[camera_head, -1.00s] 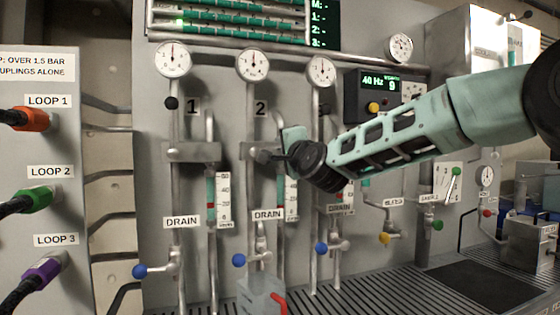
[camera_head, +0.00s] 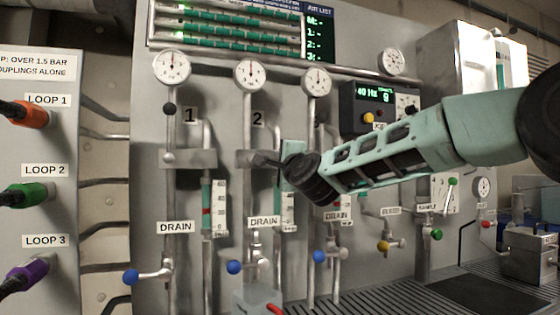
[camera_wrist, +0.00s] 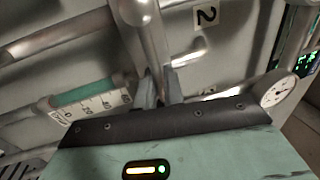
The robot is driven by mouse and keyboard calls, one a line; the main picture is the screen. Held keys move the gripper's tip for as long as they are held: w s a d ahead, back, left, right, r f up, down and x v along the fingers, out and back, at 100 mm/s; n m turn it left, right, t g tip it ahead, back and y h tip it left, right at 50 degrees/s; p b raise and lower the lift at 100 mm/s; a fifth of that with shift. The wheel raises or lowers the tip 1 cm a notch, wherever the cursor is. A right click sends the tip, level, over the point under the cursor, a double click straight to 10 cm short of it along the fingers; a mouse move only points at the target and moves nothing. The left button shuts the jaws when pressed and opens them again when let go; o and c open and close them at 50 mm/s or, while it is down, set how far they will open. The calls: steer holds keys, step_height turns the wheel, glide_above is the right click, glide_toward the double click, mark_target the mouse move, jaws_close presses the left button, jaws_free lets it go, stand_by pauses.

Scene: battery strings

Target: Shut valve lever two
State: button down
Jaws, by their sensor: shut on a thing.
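Valve lever two is on the pipe of string 2, under the number 2 label (camera_head: 257,118), which also shows in the wrist view (camera_wrist: 205,17). My gripper (camera_head: 270,161) is at its valve bracket (camera_head: 245,157), reaching in from the right. In the wrist view my gripper's fingers (camera_wrist: 160,91) are shut on the lever beside the metal pipe (camera_wrist: 147,45). The fingers hide most of the lever, including its knob. No upright black knob shows above bracket 2. The lever appears to lie roughly level, pointing right; its exact angle is unclear.
Lever one stands upright with its black knob (camera_head: 169,108) on the left pipe. Gauges hang above, including gauge 2 (camera_head: 250,75). Blue drain knobs (camera_head: 234,267) stick out below. A clear box with a red handle (camera_head: 273,308) stands below string 2. My arm partly covers string 3.

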steer(key=c, duration=1.6)
jaws_free()
steer(key=shift+f, duration=0.1)
steer(key=shift+c, duration=0.2)
steer(key=shift+s, duration=0.1)
steer(key=b+v, duration=0.4)
steer(key=v, duration=1.3)
steer(key=shift+s+f, duration=0.1)
